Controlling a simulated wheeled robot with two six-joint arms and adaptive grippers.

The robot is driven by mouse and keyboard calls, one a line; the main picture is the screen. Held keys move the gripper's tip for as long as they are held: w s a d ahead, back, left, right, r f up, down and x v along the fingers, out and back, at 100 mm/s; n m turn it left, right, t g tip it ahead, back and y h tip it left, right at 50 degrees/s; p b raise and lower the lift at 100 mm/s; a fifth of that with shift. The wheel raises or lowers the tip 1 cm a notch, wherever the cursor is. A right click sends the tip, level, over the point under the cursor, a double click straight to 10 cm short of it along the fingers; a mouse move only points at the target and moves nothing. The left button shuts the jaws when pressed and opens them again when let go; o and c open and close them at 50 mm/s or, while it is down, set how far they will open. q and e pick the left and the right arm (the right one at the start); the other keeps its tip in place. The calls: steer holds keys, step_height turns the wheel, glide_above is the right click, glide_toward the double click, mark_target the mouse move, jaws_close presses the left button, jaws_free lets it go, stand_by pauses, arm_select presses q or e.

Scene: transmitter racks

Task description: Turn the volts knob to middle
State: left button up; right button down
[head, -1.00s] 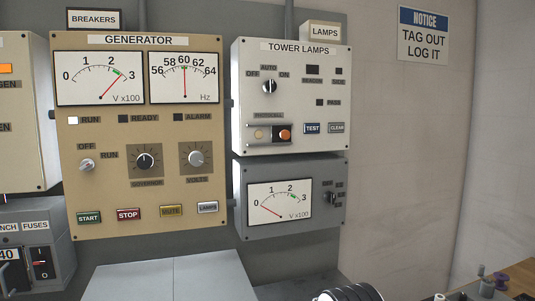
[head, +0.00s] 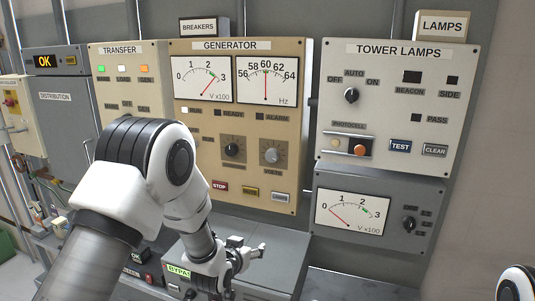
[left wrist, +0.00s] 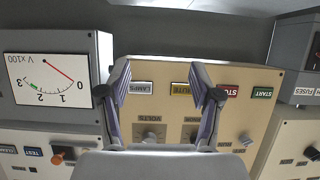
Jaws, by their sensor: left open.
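The volts knob (head: 271,156) is a silver round knob on a dark square plate, at the lower right of the beige generator panel (head: 240,120). Its pointer setting is too small to tell. My left gripper (head: 249,250) is open and empty, below the panel and apart from the knob. In the left wrist view the picture is upside down; the open fingers (left wrist: 160,78) spread in front of the panel's button row, and the volts knob (left wrist: 150,136) shows between them, partly hidden by the gripper body. My right gripper is not in view.
The dark governor knob (head: 232,149) is left of the volts knob. The lamps button (head: 281,197) is below it. The tower lamps panel (head: 395,110) and a grey meter box (head: 385,228) stand to the right. A grey cabinet (head: 285,262) juts out below the generator panel.

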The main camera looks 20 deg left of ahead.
mark_target(271, 156)
arm_select(q)
steer(key=w+d+r+t, duration=0.1)
steer(key=w+r+t, duration=0.25)
steer(key=r, duration=0.75)
steer(key=w+d+r+t, duration=0.15)
steer(key=w+r, duration=0.25)
steer(key=r, duration=0.6)
steer(key=w+p, duration=0.1)
steer(key=w, duration=0.1)
steer(key=w+p, duration=0.2)
steer(key=w+a+p, duration=0.1)
steer(key=w, duration=0.2)
steer(key=shift+f, duration=0.15)
steer(key=shift+w+d+f, duration=0.1)
steer(key=shift+w, duration=0.05)
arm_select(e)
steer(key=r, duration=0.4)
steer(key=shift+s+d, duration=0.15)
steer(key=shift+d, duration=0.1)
arm_select(q)
steer(key=c, duration=1.1)
